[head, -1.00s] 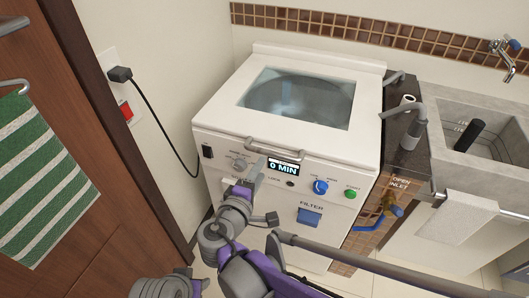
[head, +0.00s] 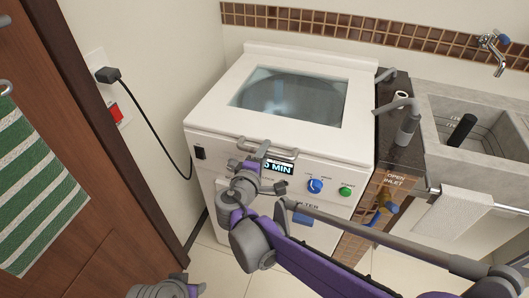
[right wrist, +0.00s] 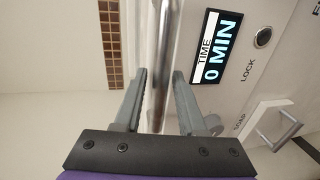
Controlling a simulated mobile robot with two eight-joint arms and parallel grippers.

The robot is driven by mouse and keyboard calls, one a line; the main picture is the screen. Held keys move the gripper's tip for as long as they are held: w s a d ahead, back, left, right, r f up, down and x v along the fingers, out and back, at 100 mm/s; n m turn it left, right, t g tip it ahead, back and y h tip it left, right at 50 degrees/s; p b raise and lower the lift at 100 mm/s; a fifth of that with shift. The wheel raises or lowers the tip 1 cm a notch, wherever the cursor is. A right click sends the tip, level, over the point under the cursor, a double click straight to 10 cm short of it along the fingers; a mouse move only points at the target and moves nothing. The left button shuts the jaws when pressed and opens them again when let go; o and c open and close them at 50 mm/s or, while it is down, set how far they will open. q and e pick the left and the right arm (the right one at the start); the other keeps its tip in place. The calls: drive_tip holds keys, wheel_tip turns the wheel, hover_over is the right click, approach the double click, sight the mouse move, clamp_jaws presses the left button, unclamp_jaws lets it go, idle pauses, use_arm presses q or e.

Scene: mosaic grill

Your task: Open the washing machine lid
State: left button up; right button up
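The white washing machine (head: 285,125) has a closed lid with a glass window (head: 290,98). A metal bar handle (head: 283,155) runs along the lid's front edge, above the "0 MIN" display. My right gripper (head: 261,150) is at the left part of this handle. In the right wrist view, my right gripper (right wrist: 160,74) is open, with the handle bar (right wrist: 160,60) between its two fingers. A gap shows on each side of the bar. Part of the front panel is hidden behind my right arm. My left gripper does not show clearly.
A wooden door with a striped green towel (head: 35,190) stands on the left. A dark counter with a grey pipe (head: 407,125) and a concrete sink (head: 440,105) adjoin the machine on the right. A black cord (head: 160,130) runs along the wall.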

clamp_jaws()
idle(1.2)
